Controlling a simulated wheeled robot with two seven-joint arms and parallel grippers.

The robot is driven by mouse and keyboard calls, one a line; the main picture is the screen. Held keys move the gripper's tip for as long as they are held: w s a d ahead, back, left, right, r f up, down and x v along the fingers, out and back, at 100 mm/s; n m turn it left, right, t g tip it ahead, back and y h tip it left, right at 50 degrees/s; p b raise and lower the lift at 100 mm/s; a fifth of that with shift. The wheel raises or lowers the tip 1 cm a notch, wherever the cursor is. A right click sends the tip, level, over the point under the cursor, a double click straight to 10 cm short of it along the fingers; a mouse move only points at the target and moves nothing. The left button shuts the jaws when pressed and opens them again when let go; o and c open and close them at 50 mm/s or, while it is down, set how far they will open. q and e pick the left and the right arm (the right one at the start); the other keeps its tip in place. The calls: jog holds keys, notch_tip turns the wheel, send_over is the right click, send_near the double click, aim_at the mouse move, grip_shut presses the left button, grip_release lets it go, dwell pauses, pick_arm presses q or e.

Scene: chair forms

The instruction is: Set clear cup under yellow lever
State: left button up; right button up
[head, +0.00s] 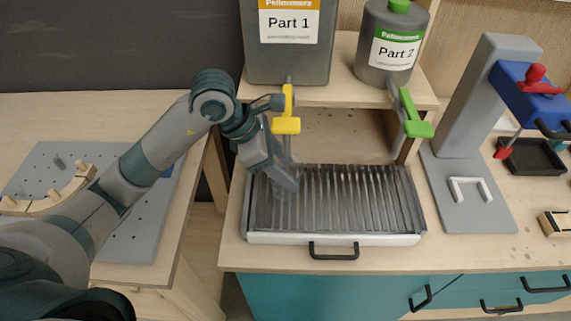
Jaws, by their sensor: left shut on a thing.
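The yellow lever (287,112) hangs below the grey Part 1 container (290,55). My left gripper (288,190) reaches in from the left, pointing down over the left part of the ribbed metal drip tray (345,205), just below the yellow lever. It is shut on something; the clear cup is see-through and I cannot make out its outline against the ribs. I cannot tell whether it touches the tray. My right gripper is not in view.
A grey Part 2 bottle (392,45) with a green lever (414,120) stands right of the Part 1 container on the wooden shelf (345,90). A grey press with a blue head (530,95) stands at the right. The tray's right half is clear.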

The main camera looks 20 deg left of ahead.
pick_arm(q)
jog(key=shift+d+f, duration=0.1)
jog(key=o, duration=0.8)
jog(key=shift+r, duration=0.3)
jog(key=shift+b+v, duration=1.25)
jog(key=shift+v, duration=4.65)
jog(key=shift+f, duration=0.1)
